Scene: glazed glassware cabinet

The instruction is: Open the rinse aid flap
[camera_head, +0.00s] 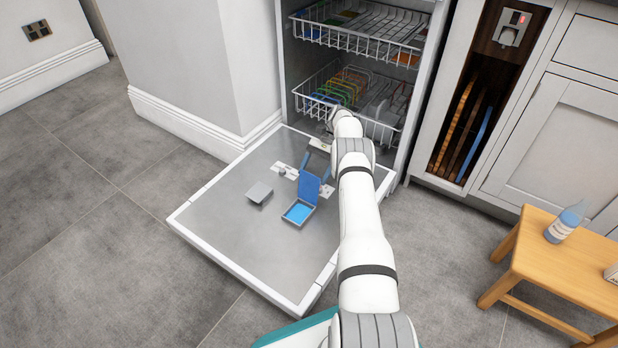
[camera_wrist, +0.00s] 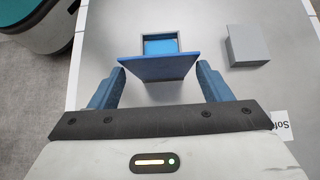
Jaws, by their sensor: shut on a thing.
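A blue flap (camera_head: 309,187) stands raised from the open appliance door (camera_head: 225,225). Below it is a recess with a bright blue inside (camera_head: 298,213).
Wire racks (camera_head: 355,100) with dishes are inside the appliance behind my arm. White labelled fittings (camera_head: 284,171) lie on the door near my gripper. A wooden stool (camera_head: 560,270) with a bottle (camera_head: 565,222) stands at right. The door's front left is clear.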

